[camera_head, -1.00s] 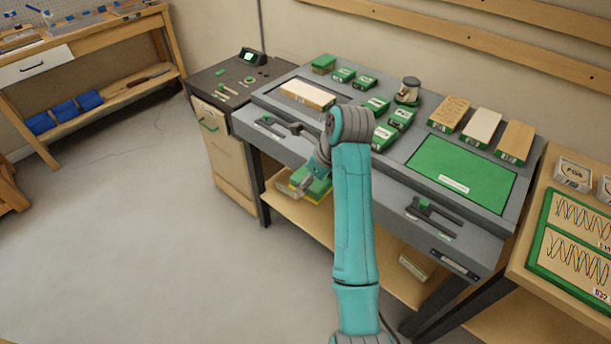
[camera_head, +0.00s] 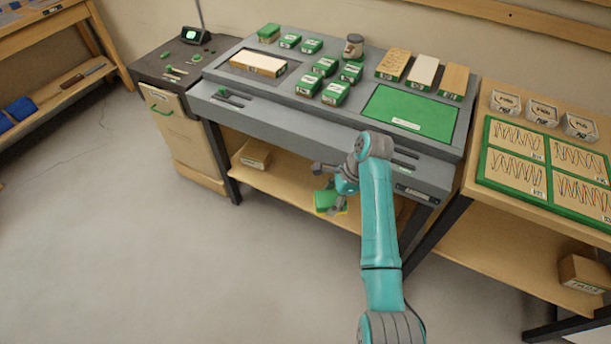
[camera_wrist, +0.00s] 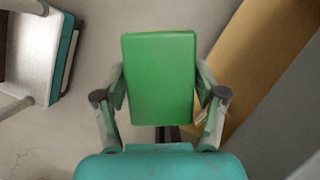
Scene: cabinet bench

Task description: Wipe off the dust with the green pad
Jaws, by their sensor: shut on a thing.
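My gripper (camera_wrist: 158,95) is shut on the green pad (camera_wrist: 159,70), with one finger on each side of it. In the head view the pad (camera_head: 326,201) is held in front of the grey bench, below its top and over the floor side of the lower shelf. Three blocks stand at the back right of the bench: a speckled tan block (camera_head: 393,64), a white block (camera_head: 423,71) and a plain tan block (camera_head: 454,80). The dark specks on the first may be dust or print; I cannot tell. No dust shows clearly elsewhere.
A green mat (camera_head: 408,111) lies on the bench's right half. Several small green-and-white boxes (camera_head: 325,66) and a jar (camera_head: 354,46) stand mid-bench. A pale block (camera_head: 258,64) lies in a left recess. The wooden table (camera_head: 470,150) stands right. The floor at left is clear.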

